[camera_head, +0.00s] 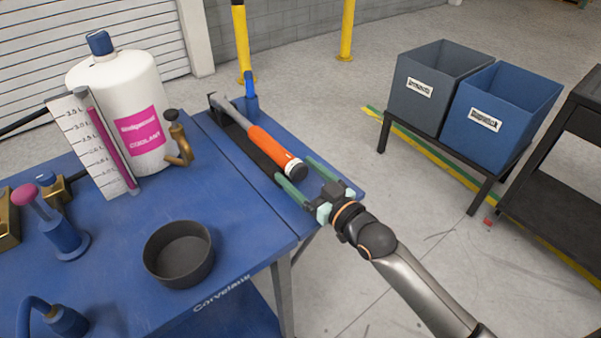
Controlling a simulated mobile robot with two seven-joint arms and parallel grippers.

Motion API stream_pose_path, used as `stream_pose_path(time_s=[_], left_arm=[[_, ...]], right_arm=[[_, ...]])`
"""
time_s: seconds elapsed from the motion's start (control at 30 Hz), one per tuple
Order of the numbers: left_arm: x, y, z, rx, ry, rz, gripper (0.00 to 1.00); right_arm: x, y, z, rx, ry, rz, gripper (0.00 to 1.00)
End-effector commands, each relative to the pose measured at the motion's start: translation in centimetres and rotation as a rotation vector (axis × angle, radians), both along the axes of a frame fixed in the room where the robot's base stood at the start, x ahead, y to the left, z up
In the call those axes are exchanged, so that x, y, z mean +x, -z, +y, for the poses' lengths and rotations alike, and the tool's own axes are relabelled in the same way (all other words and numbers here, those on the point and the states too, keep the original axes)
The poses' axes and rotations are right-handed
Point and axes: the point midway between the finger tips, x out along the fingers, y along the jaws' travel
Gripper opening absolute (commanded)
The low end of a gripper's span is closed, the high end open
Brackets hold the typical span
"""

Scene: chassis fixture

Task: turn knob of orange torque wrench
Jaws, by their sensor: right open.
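The torque wrench (267,143) has an orange handle and a grey shaft. It lies at a slant in a dark holder (262,155) on the right part of the blue table. I cannot tell whether either finger touches the knob. My left gripper is not in view.
On the blue table (225,215) stand a white coolant jug (125,100), a dark round bowl (178,254), a level gauge (92,143) and a blue-based fixture (62,234). Grey (428,88) and blue (500,112) bins stand on a rack at right, beyond open floor.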

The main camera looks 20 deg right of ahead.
Motion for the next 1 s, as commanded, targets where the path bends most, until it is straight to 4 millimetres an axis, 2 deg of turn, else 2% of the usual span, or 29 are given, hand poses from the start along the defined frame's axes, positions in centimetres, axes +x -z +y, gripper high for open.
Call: stream_pose_path(time_s=[0.07,0.8,1.0], left_arm=[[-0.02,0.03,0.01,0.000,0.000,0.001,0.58],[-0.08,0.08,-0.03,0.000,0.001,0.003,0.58],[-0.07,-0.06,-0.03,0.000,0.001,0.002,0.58]], right_arm=[[-0.02,0.00,-0.01,0.000,0.000,0.000,0.84],[-0.05,0.01,-0.01,0.000,0.000,0.000,0.01],[-0.05,-0.04,-0.01,0.009,0.000,0.003,0.00]])
